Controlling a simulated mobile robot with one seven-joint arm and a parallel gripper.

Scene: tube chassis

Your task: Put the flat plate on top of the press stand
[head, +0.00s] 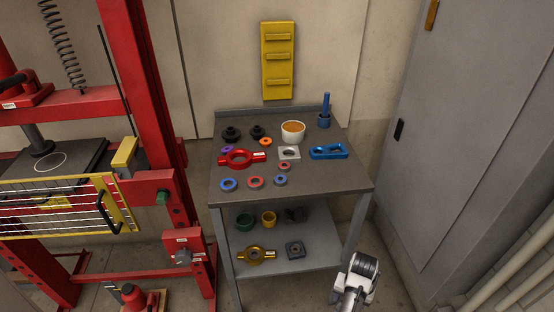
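The red press frame (148,120) stands at the left. Its dark bed (75,160) carries a pale circle mark under the ram (37,140). I cannot tell for sure which piece is the flat plate. A light grey square piece with a hole (282,156) lies on the grey table's top, and a dark square block with a round centre (287,251) lies on its lower shelf. A white and black end part of my arm, my gripper (357,278), shows at the bottom, right of the table and apart from these pieces. Its fingers cannot be made out.
A yellow-framed wire guard (60,212) fronts the press. A grey cabinet (455,120) stands at right.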

